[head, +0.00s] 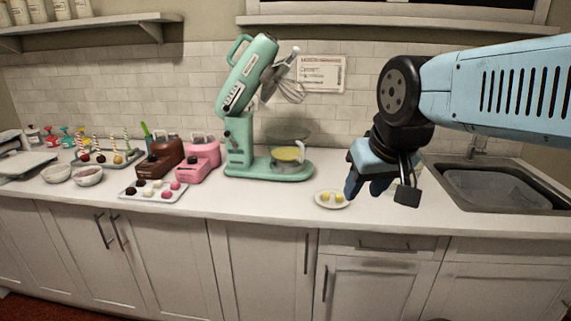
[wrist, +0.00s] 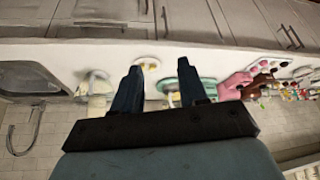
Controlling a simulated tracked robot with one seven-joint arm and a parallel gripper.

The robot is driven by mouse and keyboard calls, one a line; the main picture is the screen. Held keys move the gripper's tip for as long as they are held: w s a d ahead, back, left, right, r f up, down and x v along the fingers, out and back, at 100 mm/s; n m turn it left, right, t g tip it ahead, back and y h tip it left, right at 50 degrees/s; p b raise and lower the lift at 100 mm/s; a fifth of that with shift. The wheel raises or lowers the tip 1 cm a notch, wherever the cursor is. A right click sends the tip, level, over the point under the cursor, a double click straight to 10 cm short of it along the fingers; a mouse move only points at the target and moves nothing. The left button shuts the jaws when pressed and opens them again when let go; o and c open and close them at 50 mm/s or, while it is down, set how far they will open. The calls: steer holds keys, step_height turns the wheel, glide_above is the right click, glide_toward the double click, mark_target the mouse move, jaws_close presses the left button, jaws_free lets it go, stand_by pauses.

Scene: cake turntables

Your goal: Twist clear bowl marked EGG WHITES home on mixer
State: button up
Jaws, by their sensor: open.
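The mint-green mixer (head: 240,150) stands on the counter, its head tilted up and a wire whisk (head: 291,92) hanging from it. A clear bowl (head: 288,133) with yellow contents stands at the mixer's base plate; no EGG WHITES marking is readable, and I cannot tell whether it is locked. My gripper (head: 381,188) is open and empty, above the counter to the right of the mixer and apart from the bowl. In the wrist view my gripper (wrist: 158,75) has its two dark fingers spread, and the mixer base (wrist: 207,88) shows beside the right-hand finger, partly hidden.
A small plate with yellow pieces (head: 332,205) lies between mixer and gripper. Brown (head: 160,158) and pink (head: 203,153) small machines and a tray of sweets (head: 140,193) stand left. The sink (head: 500,190) is right. A pale object (wrist: 97,86) is partly hidden behind my gripper.

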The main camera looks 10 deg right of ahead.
steer(key=shift+w+d, duration=0.1)
steer(key=shift+w, duration=0.15)
steer(key=shift+o, duration=0.2)
steer(key=shift+o, duration=0.2)
steer(key=shift+w, duration=0.1)
steer(key=w+a+f+m+t, duration=0.2)
steer(key=w+a+m, duration=0.1)
steer(key=w, duration=0.4)
steer(key=w+a+f+m+t, duration=0.1)
steer(key=w+a+f+m, duration=0.1)
steer(key=w+m, duration=0.35)
steer(key=w+a+f+m+t, duration=0.2)
steer(key=w+a+f, duration=0.1)
steer(key=w, duration=0.6)
steer(key=m+t+h, duration=0.6)
steer(key=m, duration=2.2)
glide_toward(302, 149)
steer(key=x, duration=0.8)
steer(key=shift+w+f, duration=0.1)
steer(key=shift+w, duration=0.05)
